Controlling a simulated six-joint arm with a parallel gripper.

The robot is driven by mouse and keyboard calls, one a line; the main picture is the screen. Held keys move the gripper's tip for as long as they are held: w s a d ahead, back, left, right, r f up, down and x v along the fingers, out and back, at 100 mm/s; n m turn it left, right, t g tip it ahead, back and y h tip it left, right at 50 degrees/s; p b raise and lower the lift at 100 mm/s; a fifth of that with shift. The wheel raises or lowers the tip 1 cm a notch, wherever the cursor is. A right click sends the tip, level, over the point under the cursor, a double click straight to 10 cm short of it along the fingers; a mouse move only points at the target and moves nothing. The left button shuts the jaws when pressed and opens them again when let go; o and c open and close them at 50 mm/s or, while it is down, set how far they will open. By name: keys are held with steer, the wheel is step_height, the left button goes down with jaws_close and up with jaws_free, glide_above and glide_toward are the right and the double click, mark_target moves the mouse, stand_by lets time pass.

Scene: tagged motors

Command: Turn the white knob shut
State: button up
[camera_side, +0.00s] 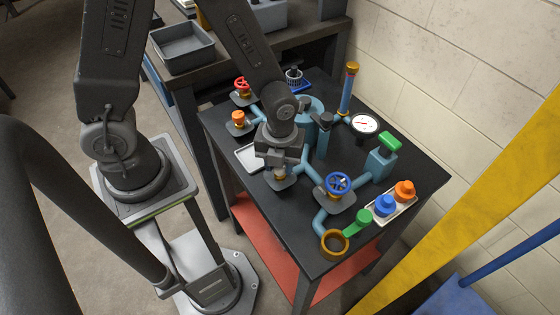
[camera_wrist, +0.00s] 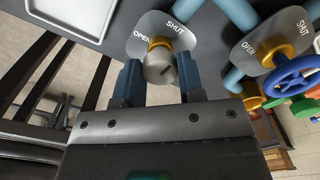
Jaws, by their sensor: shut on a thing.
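The white knob (camera_wrist: 158,68) is pale grey-white with a short dark mark on its face. It sits on an orange-brass stem in front of a grey plate (camera_wrist: 180,37) lettered OPEN on the left and SHUT at the upper right. My gripper (camera_wrist: 160,77) has one finger on each side of the knob and is shut on it. In the side view my gripper (camera_side: 279,164) points down over the knob (camera_side: 280,174), mostly hiding it. I cannot tell exactly which word the mark points to.
A blue handwheel (camera_side: 338,184) stands close to the right. An orange knob (camera_side: 239,118) and red handwheel (camera_side: 243,84) are behind to the left. A white tray (camera_side: 243,154) lies left of my gripper. A gauge (camera_side: 365,124) and green handle (camera_side: 390,141) stand at right.

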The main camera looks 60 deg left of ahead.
stand_by(0.4)
steer(key=o, duration=0.9)
steer(key=shift+r, duration=0.1)
step_height(320, 180, up, 14)
steer(key=shift+f, duration=0.2)
steer(key=s+a+r+n+t, duration=0.2)
steer(key=r+n, duration=0.1)
steer(key=n, duration=0.6)
steer(key=s+a+r+n+t, duration=0.1)
steer(key=r+n, duration=0.3)
steer(key=n, duration=0.5)
steer(key=s+a+r+n+t, duration=0.2)
steer(key=s+a+r+n, duration=0.1)
steer(key=n, duration=0.6)
steer(key=shift+s+r+t, duration=0.25)
steer(key=shift+s+t, duration=0.05)
steer(key=shift+s, duration=0.25)
